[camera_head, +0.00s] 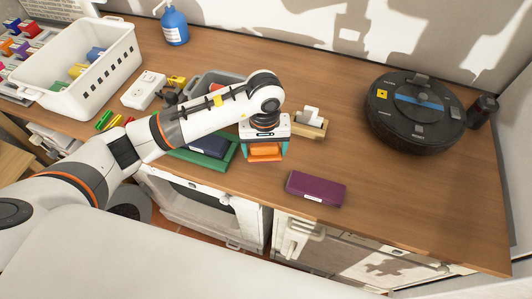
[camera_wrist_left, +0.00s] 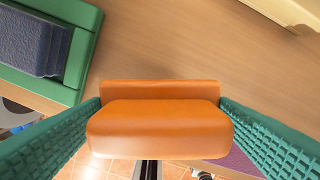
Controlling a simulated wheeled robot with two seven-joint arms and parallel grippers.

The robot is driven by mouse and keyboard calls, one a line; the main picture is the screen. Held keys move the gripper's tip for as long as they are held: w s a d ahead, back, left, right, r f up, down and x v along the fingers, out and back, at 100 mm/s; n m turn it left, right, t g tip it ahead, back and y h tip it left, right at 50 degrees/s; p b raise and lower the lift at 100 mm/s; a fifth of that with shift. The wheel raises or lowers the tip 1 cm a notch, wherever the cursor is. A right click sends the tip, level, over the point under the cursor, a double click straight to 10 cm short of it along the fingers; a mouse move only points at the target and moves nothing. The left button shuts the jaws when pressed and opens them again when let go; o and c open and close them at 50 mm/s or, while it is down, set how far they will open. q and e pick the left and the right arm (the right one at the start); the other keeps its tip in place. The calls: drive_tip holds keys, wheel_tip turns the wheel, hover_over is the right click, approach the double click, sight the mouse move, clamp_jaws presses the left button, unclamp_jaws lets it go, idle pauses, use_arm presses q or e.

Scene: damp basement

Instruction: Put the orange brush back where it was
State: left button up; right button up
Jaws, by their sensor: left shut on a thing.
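My left gripper (camera_head: 265,155) is shut on the orange brush (camera_head: 264,151), just right of a green tray (camera_head: 222,166). In the left wrist view the orange brush (camera_wrist_left: 160,127) sits level between the two teal finger pads. A dark blue block, perhaps another brush (camera_head: 208,146), lies in the green tray; it shows at the upper left of the left wrist view (camera_wrist_left: 25,40). A purple block (camera_head: 316,188) lies on the counter to the right, near the front edge. I cannot tell the brush's exact height above the counter. My right gripper is not in view.
A small wooden tray (camera_head: 318,131) with white and grey pieces stands just behind the gripper. A round black robot vacuum (camera_head: 415,110) stands at the right. A white crate (camera_head: 80,75), a blue bottle (camera_head: 174,25) and a grey bin (camera_head: 212,83) stand left.

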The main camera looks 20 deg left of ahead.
sight(265, 156)
use_arm(q)
wheel_tip(265, 156, down, 4)
drive_tip(key=shift+r+p, duration=0.15)
drive_tip(key=shift+p, duration=0.4)
drive_tip(key=shift+f, duration=0.3)
drive_tip(key=shift+a+f+b, duration=0.1)
drive_tip(key=shift+f+b, duration=0.15)
drive_tip(key=shift+b, duration=0.05)
drive_tip(key=o, duration=0.9)
drive_tip(key=shift+r, duration=0.1)
drive_tip(key=shift+c, duration=0.2)
drive_tip(key=shift+r, duration=0.15)
drive_tip(key=shift+w+r, duration=0.1)
drive_tip(key=shift+r, duration=0.1)
wheel_tip(265, 156, up, 11)
drive_tip(key=b, duration=0.3)
drive_tip(key=shift+f, duration=0.2)
drive_tip(key=shift+r, duration=0.55)
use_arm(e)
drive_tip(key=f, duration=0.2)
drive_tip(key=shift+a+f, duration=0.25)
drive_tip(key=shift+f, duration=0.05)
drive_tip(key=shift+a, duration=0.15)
